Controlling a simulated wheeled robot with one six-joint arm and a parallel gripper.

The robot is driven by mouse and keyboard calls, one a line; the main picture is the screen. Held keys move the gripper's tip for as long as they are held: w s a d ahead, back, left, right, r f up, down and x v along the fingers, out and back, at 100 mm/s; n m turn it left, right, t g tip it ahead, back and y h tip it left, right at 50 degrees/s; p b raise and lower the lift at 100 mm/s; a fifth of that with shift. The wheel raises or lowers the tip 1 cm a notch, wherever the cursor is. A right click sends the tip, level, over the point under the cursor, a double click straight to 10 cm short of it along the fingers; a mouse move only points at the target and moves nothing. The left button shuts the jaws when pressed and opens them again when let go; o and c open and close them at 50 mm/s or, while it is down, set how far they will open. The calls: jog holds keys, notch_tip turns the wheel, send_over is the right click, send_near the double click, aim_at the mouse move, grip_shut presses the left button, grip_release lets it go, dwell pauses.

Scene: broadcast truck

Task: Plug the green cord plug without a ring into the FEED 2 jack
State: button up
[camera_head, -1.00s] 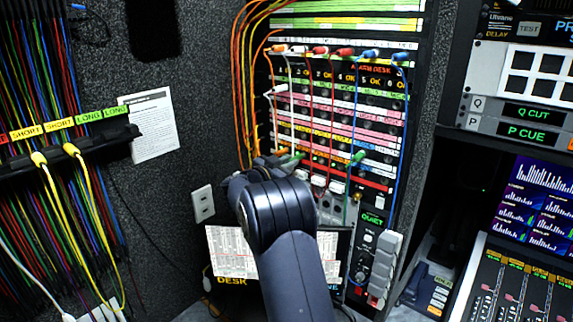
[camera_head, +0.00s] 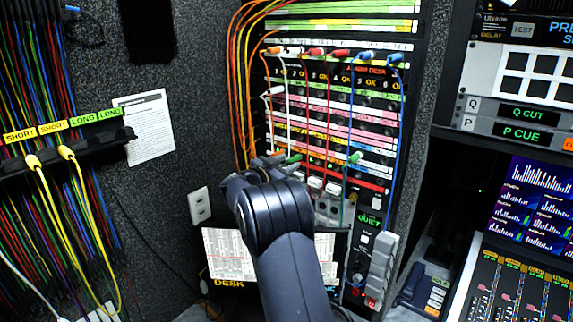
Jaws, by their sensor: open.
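The patch panel (camera_head: 383,112) stands upright in the middle with rows of labelled jacks. One green plug (camera_head: 291,159) shows low on the panel, just right of my gripper. I cannot tell which green plug has a ring. The FEED 2 label is too small to read. My gripper (camera_head: 262,164) is open at the lower left of the panel. My own wrist hides most of its fingers, and I cannot tell whether they touch anything.
Orange, white, red and blue cords hang across the panel, close to my gripper. A cord rack (camera_head: 60,143) with yellow plugs is at the left. A wall outlet (camera_head: 199,205) and a printed sheet (camera_head: 229,254) are near my arm. A mixing console (camera_head: 515,285) is at lower right.

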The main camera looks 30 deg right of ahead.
jog(key=b+v, duration=0.3)
jog(key=v, duration=0.7)
jog(key=shift+a, duration=0.3)
jog(key=p+x, duration=0.3)
jog(key=x, duration=0.8)
jog(key=shift+s+d+p, duration=0.1)
jog(key=shift+p, duration=0.2)
jog(key=shift+v, duration=0.8)
jog(key=shift+d, duration=0.1)
